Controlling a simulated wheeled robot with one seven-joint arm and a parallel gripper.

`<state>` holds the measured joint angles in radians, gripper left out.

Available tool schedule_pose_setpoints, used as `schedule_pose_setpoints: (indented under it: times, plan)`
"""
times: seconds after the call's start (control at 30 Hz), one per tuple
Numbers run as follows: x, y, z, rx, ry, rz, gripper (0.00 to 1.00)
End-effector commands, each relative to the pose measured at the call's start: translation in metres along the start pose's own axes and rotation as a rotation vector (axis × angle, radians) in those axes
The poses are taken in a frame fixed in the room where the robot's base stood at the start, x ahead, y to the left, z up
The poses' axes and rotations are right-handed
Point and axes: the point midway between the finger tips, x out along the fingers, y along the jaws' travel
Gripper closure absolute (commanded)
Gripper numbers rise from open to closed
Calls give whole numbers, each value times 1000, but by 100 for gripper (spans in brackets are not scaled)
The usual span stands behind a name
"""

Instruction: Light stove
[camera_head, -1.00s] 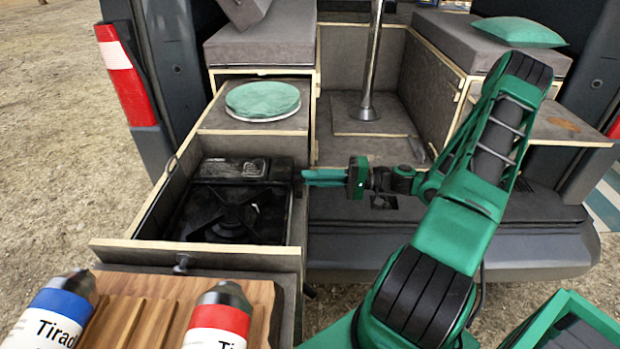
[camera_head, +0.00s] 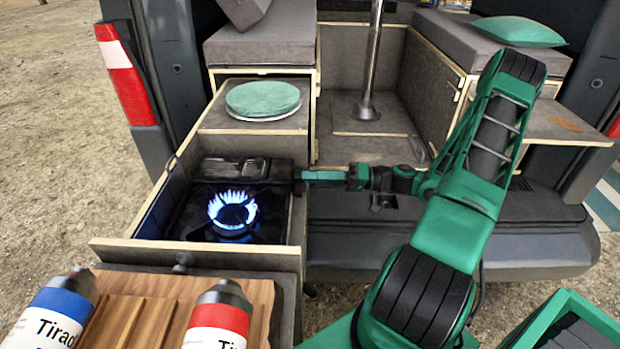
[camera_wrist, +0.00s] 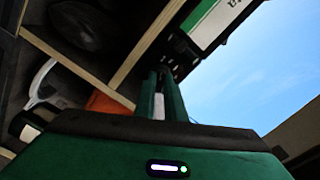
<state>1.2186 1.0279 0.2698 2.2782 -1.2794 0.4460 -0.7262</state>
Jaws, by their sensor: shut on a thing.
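The black camping stove (camera_head: 232,205) sits in the pulled-out drawer at the left of the van's tail. A ring of blue flame (camera_head: 232,210) burns on its burner. My gripper (camera_head: 302,175) reaches in from the right over the drawer's side wall. Its green fingers are shut on the stove's knob at the stove's right side; the knob itself is mostly hidden between the fingertips. In the wrist view my gripper (camera_wrist: 160,80) points at the dark stove end, where the fingertips meet it.
The drawer's wooden front edge (camera_head: 195,252) and right wall stand close to my arm. A round green-topped item (camera_head: 262,99) lies behind the stove.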

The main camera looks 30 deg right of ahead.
Motion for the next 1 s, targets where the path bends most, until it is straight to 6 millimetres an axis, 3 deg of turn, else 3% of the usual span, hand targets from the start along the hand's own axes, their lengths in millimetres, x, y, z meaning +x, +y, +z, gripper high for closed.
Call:
schedule_pose_setpoints:
  times: [0.3,0.4,0.77,1.0]
  plan:
    - [-1,3,3,7,-6,7,100]
    - [-1,3,3,7,-6,6,71]
    - [-3,2,1,3,-2,4,71]
    - [-36,2,0,2,0,6,71]
